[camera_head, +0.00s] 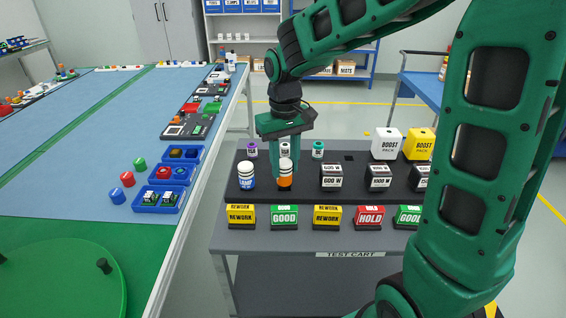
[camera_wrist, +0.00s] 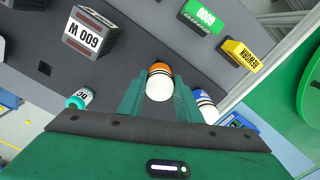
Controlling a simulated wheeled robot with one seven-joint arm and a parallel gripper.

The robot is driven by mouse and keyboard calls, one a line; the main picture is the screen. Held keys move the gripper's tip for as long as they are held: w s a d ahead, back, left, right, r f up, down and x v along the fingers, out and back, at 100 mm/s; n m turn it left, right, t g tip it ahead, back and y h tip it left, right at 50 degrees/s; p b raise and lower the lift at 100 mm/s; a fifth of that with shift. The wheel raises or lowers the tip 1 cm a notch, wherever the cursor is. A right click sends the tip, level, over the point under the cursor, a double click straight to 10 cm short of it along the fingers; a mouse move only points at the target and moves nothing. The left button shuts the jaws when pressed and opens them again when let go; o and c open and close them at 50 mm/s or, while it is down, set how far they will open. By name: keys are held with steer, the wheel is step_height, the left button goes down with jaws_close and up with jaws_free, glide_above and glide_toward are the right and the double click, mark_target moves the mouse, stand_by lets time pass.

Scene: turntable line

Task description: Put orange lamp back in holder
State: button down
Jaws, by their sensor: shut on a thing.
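The orange lamp (camera_head: 285,181) has a white domed top with dark bands and an orange body. It is upright at the dark rack (camera_head: 308,203) on the test cart, between the blue lamp (camera_head: 246,177) and a 600 W block (camera_head: 331,177). My gripper (camera_head: 285,166) points down from above and is shut on the orange lamp, one finger on each side. In the wrist view the orange lamp (camera_wrist: 159,82) sits between the fingers, with the blue lamp (camera_wrist: 205,106) close beside one finger. Whether the lamp's base is seated in the rack is hidden.
Purple, white and teal small bottles stand behind, the teal one (camera_head: 318,150) to the right. More weight blocks (camera_head: 378,178) stand to the right. REWORK, GOOD and HOLD (camera_head: 369,217) blocks line the front. White and yellow BOOST PACK boxes (camera_head: 387,144) stand at the back right.

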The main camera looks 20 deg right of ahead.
steer(key=shift+f, duration=0.55)
steer(key=c, duration=1.2)
jaws_free()
steer(key=shift+r, duration=0.1)
step_height(320, 180, up, 11)
steer(key=shift+f, duration=0.2)
steer(key=s+d+f+m, duration=0.3)
steer(key=s+d, duration=0.5)
steer(key=s, duration=0.5)
steer(key=s+d+f+m, duration=0.4)
steer(key=s+d, duration=0.5)
steer(key=s, duration=0.4)
steer(key=shift+d+f, duration=0.2)
steer(key=shift+f, duration=0.6)
